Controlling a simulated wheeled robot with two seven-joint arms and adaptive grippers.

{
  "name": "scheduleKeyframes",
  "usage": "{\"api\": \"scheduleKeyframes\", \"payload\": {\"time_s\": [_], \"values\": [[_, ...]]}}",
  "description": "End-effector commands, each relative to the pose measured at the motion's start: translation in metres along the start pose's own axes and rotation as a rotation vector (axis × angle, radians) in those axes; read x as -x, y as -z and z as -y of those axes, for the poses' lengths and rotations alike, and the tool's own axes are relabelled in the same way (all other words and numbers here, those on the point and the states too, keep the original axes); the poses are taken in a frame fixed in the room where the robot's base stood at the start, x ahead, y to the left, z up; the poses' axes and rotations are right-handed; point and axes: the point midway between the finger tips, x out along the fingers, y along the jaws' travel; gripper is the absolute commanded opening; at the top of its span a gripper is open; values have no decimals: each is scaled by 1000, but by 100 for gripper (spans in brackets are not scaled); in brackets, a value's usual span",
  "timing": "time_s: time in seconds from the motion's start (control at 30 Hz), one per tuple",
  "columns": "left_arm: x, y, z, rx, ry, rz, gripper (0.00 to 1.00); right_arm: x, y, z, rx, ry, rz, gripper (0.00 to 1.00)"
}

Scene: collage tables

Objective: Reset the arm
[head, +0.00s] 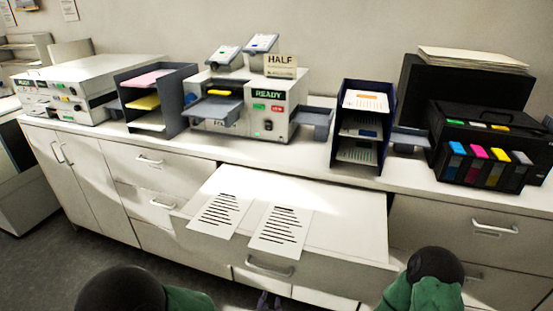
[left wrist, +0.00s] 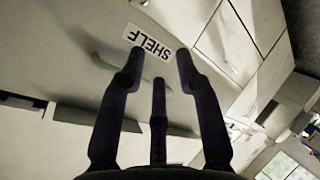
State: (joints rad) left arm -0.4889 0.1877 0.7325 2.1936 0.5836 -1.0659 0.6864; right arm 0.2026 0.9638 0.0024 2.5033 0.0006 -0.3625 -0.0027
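My left gripper (head: 269,301) shows only as small dark purple fingertips at the bottom edge of the head view, in front of the open drawer. In the left wrist view the left gripper (left wrist: 159,62) is open. Its dark fingers stand apart with nothing between them. A pale surface with a white label (left wrist: 147,42) reading SHELF, seen upside down, lies beyond the fingertips. Parts of both my arms, black and green, show at the bottom of the head view. My right gripper is out of view.
A pulled-out drawer (head: 340,219) bears two printed sheets, the left (head: 219,214) and the right (head: 281,231). On the counter stand a white machine (head: 85,80), a paper rack (head: 180,102), a READY machine (head: 282,117), a second rack (head: 343,125) and a black printer (head: 487,120).

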Motion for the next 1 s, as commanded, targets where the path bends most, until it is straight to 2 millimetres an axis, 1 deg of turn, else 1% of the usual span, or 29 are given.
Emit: {"api": "scheduleKeyframes", "payload": {"time_s": [0.03, 0.1, 0.17, 0.2, 0.27, 0.3, 0.37, 0.4, 0.47, 0.5, 0.6, 0.7, 0.8, 0.9, 1.0], "values": [[-8, -1, 21, -50, 63, 42, 34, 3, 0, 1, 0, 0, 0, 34], [-16, -6, 48, -123, 133, 113, 34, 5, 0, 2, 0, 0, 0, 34], [-19, -10, 72, -181, 191, 179, 34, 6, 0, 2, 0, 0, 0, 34], [-21, -14, 88, -218, 226, 227, 34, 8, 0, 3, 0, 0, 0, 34], [-21, -19, 112, -270, 275, 301, 34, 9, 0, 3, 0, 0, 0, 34], [-19, -23, 129, -303, 305, 354, 34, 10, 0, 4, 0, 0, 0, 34], [-14, -29, 153, -347, 346, 436, 34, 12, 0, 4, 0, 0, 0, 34], [-11, -33, 169, -375, 368, 493, 34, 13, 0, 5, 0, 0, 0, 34], [-2, -40, 192, -413, 397, 580, 34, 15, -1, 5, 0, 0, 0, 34], [4, -45, 206, -435, 412, 639, 34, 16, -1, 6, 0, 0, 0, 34], [22, -56, 236, -478, 434, 773, 34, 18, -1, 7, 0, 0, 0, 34], [38, -65, 257, -508, 437, 879, 34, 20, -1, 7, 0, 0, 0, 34], [49, -71, 269, -526, 433, 946, 34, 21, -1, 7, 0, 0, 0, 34], [54, -73, 274, -535, 429, 978, 34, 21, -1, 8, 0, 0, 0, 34], [55, -74, 274, -535, 429, 979, 34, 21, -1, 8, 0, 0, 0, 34]]}}
